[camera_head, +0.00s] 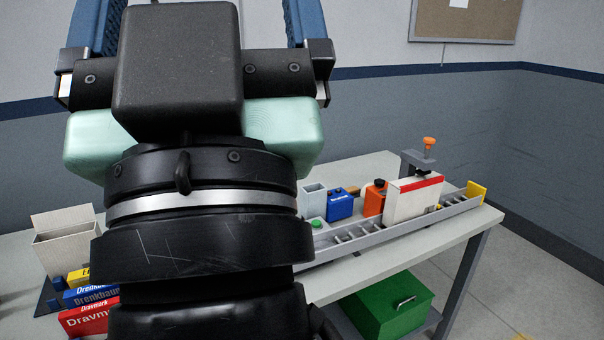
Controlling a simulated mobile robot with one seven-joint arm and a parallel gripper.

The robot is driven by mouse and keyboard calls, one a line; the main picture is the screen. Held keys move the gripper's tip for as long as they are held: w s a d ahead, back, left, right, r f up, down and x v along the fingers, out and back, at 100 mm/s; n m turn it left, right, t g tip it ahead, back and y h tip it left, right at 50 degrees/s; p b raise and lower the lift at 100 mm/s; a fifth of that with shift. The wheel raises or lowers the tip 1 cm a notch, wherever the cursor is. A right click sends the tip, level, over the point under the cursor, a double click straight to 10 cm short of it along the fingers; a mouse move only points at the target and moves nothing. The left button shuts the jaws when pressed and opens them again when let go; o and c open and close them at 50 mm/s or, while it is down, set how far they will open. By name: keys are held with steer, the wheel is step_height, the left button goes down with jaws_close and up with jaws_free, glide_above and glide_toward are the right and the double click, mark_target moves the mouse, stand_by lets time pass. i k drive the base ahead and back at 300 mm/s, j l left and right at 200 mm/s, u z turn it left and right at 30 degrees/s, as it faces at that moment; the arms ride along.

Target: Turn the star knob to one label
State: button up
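My gripper (200,22) fills the upper left of the head view, pointing up. Its two blue fingers stand wide apart, with their tips cut off by the top edge. Nothing shows between the visible parts of the fingers, though the black housing covers part of the gap. A small orange knob (429,143) sits on a grey bracket at the far right end of the table, well apart from my gripper. I cannot tell whether it is the star knob. No knob labels can be made out. My arm hides the middle of the table.
A grey table (385,265) carries a slotted metal rail (350,238), a white box with a red stripe (412,199), an orange item (375,198) and a blue item (340,204). Coloured boxes (90,318) stand at left. A green case (392,306) sits below. Floor at right is clear.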

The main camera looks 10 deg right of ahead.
mark_target(379, 182)
steer(key=i+l+z, duration=0.1)
steer(key=i+z, duration=0.15)
steer(key=i, duration=0.5)
steer(key=i+z, duration=0.25)
steer(key=i, duration=0.55)
steer(key=i+j+z, duration=0.25)
steer(key=i, duration=0.45)
